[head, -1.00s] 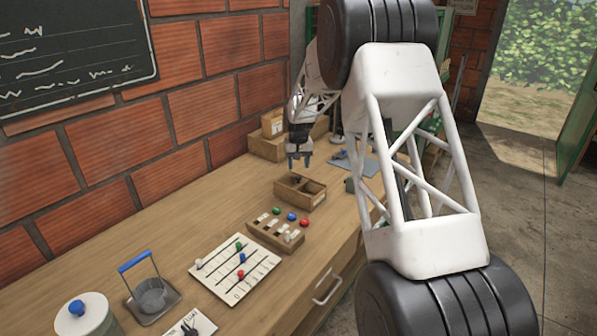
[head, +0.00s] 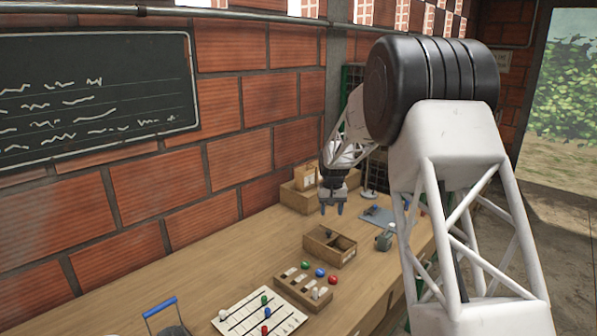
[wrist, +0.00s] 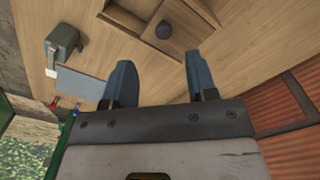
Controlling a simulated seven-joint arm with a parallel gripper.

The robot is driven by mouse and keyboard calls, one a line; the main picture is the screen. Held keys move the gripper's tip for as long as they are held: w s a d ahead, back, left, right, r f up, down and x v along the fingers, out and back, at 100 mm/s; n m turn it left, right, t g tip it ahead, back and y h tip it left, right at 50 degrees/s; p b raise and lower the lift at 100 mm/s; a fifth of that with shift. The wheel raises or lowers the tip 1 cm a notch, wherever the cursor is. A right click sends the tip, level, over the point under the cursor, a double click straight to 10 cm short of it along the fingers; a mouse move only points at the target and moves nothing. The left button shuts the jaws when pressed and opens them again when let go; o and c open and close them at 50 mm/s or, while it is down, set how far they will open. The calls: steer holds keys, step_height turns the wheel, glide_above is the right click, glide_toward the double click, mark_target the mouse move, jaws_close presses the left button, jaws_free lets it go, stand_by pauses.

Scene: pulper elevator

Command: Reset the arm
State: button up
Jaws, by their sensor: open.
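My gripper (head: 333,207) hangs above the back part of the workbench in the head view, its fingers pointing down. A dark round knob in the box (wrist: 164,29) shows beyond the fingers in the wrist view.
The workbench (head: 215,262) runs along the brick wall. A slotted wooden block (head: 291,290) with colored balls and a white lined board (head: 243,316) lie nearer. Wooden boxes (head: 296,198) stand behind the gripper. A grey-green device (head: 385,239) sits to its right.

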steer(key=s+d+r, duration=0.1)
steer(key=s+r, duration=0.5)
steer(key=s, duration=0.4)
steer(key=s+d+r+t, duration=0.1)
steer(key=s+r, duration=0.4)
steer(key=s, duration=0.6)
steer(key=s+d+r, duration=0.1)
steer(key=s+r, duration=0.5)
steer(key=s, duration=0.4)
steer(key=s+f+t, duration=0.1)
steer(key=s+f, duration=0.2)
steer(key=s, duration=2.8)
steer(key=shift+s+d+f+t, duration=0.2)
steer(key=shift+d+t, duration=0.1)
steer(key=shift+d, duration=0.1)
